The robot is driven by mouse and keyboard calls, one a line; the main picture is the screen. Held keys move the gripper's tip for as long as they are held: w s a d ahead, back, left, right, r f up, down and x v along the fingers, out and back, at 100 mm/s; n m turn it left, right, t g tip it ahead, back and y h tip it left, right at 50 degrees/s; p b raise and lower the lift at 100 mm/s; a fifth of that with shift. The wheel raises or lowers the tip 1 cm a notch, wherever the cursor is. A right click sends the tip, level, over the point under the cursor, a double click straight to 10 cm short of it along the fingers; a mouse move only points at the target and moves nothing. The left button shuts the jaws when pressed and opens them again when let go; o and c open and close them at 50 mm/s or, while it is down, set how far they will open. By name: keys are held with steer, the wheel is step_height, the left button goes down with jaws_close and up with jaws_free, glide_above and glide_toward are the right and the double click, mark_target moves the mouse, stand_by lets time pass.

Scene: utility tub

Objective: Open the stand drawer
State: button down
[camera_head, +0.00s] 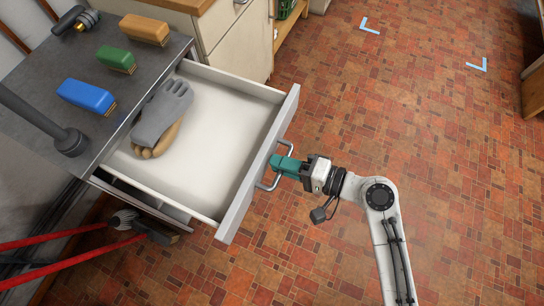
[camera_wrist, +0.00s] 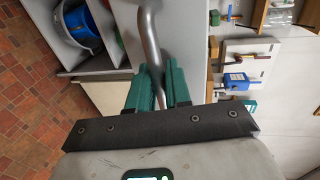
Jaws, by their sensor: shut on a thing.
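The stand drawer (camera_head: 235,115) is pulled well out of the grey-topped stand (camera_head: 95,62), with its white inside showing. Grey and tan work gloves (camera_head: 160,115) lie in it on the left side. A curved metal handle (camera_head: 268,186) is on the drawer's front panel. My gripper (camera_head: 277,165) has its green fingers shut on this handle. In the wrist view the handle (camera_wrist: 151,40) runs as a grey bar between the two green fingers (camera_wrist: 158,88).
On the stand top are blue (camera_head: 86,96), green (camera_head: 116,59) and orange (camera_head: 144,29) brushes and a dark fitting (camera_head: 76,20). A cream cabinet (camera_head: 238,45) stands behind the drawer. Red handles (camera_head: 60,262) jut out at lower left. Open tiled floor (camera_head: 440,130) lies to the right.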

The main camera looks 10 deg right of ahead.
steer(key=shift+d, duration=0.1)
stand_by(0.3)
steer(key=c, duration=1.3)
jaws_free()
steer(key=shift+o, duration=0.2)
steer(key=shift+s, duration=0.1)
steer(key=v, duration=1)
steer(key=shift+s+d, duration=0.25)
steer(key=shift+d, duration=0.05)
